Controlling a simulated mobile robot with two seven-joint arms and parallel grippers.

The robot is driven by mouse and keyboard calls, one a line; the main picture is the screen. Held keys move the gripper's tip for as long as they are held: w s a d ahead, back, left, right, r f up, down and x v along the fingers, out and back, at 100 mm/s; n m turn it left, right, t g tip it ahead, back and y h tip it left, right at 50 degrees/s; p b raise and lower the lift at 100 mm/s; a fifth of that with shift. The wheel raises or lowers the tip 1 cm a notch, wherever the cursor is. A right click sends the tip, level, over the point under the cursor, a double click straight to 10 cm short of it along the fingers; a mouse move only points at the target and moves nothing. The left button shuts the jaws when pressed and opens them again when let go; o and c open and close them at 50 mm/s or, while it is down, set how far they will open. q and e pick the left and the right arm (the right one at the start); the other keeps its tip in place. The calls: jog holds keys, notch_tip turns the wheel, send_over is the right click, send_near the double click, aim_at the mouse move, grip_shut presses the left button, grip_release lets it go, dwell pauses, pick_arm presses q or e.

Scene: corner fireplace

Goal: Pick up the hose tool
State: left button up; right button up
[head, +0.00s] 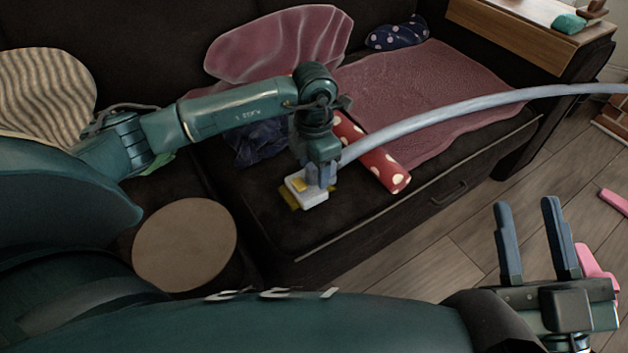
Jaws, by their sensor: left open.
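The hose tool shows as a long pale grey hose (450,112), which runs from the right edge and curves down to my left gripper. A white piece with yellow parts (312,198) sits right under the gripper over the dark sofa seat; it seems to be the hose's end. My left gripper (321,184) is open and points down at this piece. Its fingers partly hide where hose and piece meet, and I cannot tell whether they touch it. My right gripper (525,203) is open and empty at the lower right, with its fingers pointing up, above the floor.
The dark sofa (275,215) holds a red polka-dot roll (383,169), a pink blanket (440,85), a pink cushion (275,40) and a striped cushion (45,90). A round tan disc (185,245) lies in front. A wooden armrest tray (515,35) is at upper right.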

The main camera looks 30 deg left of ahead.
pick_arm(q)
jog(key=shift+c, duration=0.5)
grip_shut()
jog(key=shift+r, duration=0.1)
